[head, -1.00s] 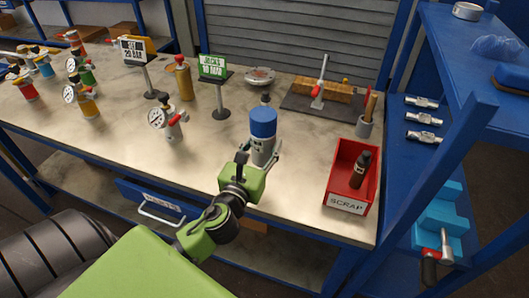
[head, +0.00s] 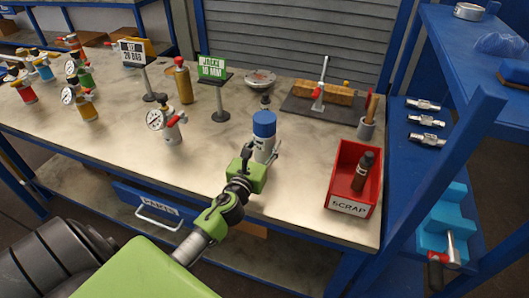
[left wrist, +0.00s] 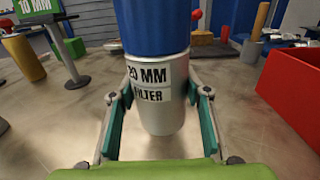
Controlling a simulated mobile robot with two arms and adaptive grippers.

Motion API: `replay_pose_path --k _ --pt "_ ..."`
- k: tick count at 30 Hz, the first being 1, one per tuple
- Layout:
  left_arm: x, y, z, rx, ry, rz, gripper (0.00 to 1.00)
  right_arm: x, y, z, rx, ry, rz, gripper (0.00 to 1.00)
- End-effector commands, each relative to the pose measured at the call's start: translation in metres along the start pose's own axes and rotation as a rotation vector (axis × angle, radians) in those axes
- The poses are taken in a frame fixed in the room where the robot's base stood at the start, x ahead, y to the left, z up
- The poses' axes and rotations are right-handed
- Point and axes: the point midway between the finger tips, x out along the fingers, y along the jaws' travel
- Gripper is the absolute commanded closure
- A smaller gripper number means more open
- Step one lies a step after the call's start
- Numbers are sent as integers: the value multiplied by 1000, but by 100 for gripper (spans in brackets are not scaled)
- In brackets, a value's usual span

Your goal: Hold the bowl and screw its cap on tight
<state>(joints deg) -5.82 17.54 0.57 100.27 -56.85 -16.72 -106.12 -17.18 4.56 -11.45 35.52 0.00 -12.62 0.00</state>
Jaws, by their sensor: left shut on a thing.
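The bowl (head: 262,153) is a silver cylinder, upright in front of the bench's middle in the head view. In the left wrist view, the bowl (left wrist: 160,112) has a label reading "20 MM FILTER". A wide blue part (head: 264,123), which may be the cap, sits on top of it; in the left wrist view this blue part (left wrist: 152,25) is cut off at the top. My left gripper (left wrist: 160,100) is shut on the bowl, one finger on each side. I cannot tell whether the bowl's bottom touches the bench. My right gripper is not in view.
A red scrap bin (head: 340,187) holding a dark bottle (head: 362,170) stands at the right. A gauge vessel (head: 170,127), a green sign (head: 212,68) and a round metal disc (head: 260,78) are on the bench (head: 215,165). A clamp board (head: 318,103) lies behind right.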

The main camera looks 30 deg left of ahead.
Motion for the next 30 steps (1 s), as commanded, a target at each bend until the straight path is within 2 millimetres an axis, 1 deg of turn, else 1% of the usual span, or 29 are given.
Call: replay_pose_path --k 1,3,6,15,19,20,21,22,30 --pt "2 0 -12 -5 0 3 100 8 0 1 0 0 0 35" --pt "1 0 -22 -5 -1 2 100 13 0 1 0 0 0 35" --pt "2 0 -30 -3 -2 1 100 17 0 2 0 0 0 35" --pt "2 0 -29 0 -4 0 100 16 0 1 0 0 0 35" --pt "2 0 -34 1 -4 0 100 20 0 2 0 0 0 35" --pt "1 0 -36 1 0 1 53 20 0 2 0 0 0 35" --pt "1 0 -35 1 0 1 43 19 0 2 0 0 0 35" --pt "1 0 -35 0 0 1 39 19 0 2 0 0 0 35" --pt "1 0 -35 0 0 1 39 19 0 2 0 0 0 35"
